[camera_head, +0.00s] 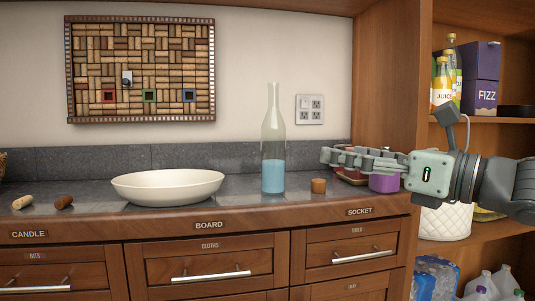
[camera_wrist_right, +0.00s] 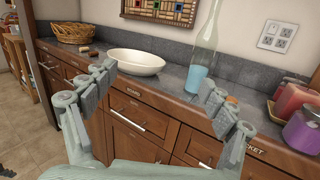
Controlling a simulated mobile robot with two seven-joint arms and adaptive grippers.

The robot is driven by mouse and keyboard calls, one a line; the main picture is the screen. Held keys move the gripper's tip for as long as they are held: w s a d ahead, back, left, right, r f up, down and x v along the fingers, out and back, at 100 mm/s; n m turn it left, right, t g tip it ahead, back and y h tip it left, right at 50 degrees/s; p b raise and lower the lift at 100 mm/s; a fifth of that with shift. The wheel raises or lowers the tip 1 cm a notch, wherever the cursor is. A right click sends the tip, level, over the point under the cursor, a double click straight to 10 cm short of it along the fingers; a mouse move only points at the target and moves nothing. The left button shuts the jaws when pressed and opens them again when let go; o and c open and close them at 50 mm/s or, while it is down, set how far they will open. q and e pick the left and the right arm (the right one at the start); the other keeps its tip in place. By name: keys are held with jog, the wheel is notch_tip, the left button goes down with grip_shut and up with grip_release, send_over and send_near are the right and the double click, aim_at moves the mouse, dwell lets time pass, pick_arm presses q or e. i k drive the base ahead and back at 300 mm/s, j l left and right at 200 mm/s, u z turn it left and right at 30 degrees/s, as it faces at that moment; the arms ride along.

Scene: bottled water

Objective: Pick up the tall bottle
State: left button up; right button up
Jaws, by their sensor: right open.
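The tall bottle (camera_head: 273,140) is clear glass with blue liquid in its lower part. It stands upright on the dark counter near its back, and it also shows in the right wrist view (camera_wrist_right: 203,52). My right gripper (camera_head: 328,158) is to the right of the bottle in the head view, apart from it. In the right wrist view its two fingers (camera_wrist_right: 160,88) are spread wide with nothing between them but the view of the drawers. The bottle appears beyond the right-hand finger there, which overlaps its lower edge. My left gripper is in neither view.
A white bowl (camera_head: 168,187) sits left of the bottle. A purple jar (camera_head: 384,183) and a red candle (camera_wrist_right: 292,97) stand farther right. The wooden shelf side (camera_head: 385,75) rises at the counter's right end.

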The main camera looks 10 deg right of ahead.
aim_at(273, 127)
jog(key=i, duration=1.05)
